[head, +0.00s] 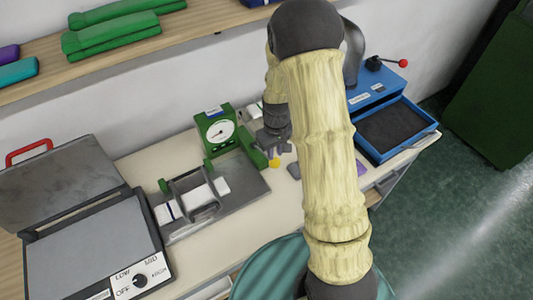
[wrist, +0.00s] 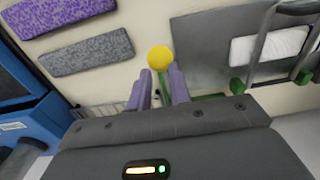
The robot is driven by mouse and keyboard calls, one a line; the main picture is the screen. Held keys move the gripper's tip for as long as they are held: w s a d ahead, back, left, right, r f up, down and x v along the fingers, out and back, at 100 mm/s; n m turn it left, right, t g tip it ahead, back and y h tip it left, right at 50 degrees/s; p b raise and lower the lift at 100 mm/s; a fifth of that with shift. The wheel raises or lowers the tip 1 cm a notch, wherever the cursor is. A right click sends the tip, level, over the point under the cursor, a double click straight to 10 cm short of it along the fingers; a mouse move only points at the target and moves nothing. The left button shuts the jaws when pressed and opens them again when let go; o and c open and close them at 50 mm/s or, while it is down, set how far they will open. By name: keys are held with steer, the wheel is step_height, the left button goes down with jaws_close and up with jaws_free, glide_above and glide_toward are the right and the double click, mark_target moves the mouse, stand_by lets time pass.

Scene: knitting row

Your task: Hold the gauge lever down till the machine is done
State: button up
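The green gauge machine (head: 219,129) with a round white dial stands on the bench, on a grey base plate (head: 243,190). Its lever ends in a yellow knob (head: 274,162), just below my fingertips in the head view. My gripper (head: 272,148) points down over the knob. The green lever arm is mostly hidden behind my gripper.
A grey frame (head: 192,190) over a white piece is left of the gauge. A hot plate with a dial (head: 139,280) is at the left. A blue press (head: 376,92) with a tray (head: 427,134) stands at the right. Purple and grey pads (wrist: 86,52) lie beside the knob.

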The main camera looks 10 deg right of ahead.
mark_target(275, 159)
steer(key=shift+f+b, duration=1.35)
steer(key=shift+f, duration=0.75)
steer(key=shift+s+d+f+b, duration=0.1)
steer(key=shift+s+f+b, duration=0.1)
steer(key=shift+f+b, duration=0.7)
steer(key=shift+s+f+b, duration=0.15)
steer(key=shift+f+b, duration=0.4)
steer(key=shift+f, duration=0.5)
steer(key=shift+r, duration=0.2)
stand_by(0.6)
steer(key=shift+w+r+p, duration=0.1)
steer(key=shift+r+p, duration=5)
steer(key=shift+r, duration=1.3)
